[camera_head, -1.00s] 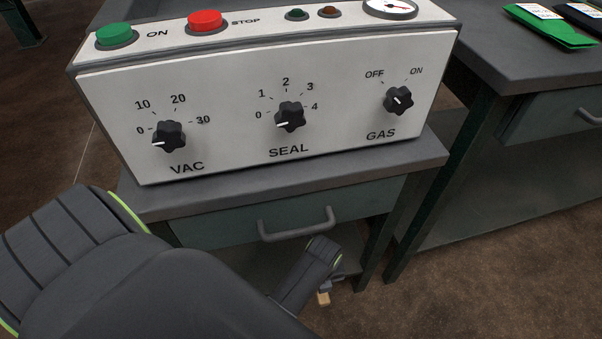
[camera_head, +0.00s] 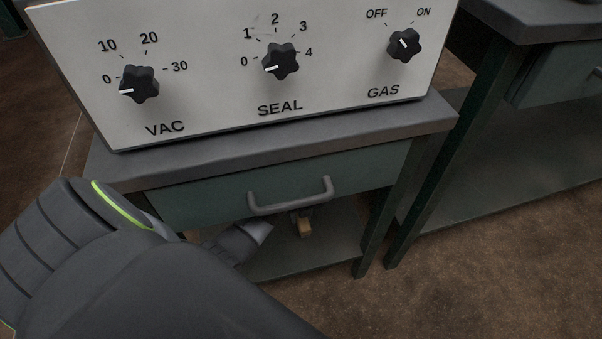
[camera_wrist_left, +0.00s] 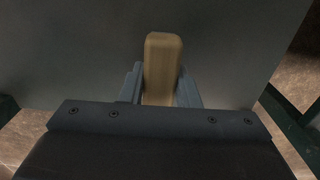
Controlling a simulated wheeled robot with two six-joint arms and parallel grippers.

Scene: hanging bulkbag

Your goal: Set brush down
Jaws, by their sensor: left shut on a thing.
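A small tan end of the brush (camera_head: 305,228) also shows in the head view, over the bench's lower shelf (camera_head: 318,255). The brush's bristles are not visible. Whether the brush touches the shelf cannot be told. My right gripper is not in view.
A white control panel (camera_head: 215,85) with VAC, SEAL and GAS knobs stands on the workbench top (camera_head: 270,150). The drawer (camera_head: 215,198) with its grey handle (camera_head: 290,205) is shut, above the gripper. Bench legs (camera_head: 375,230) stand to the right. A second bench (camera_head: 500,150) stands further right.

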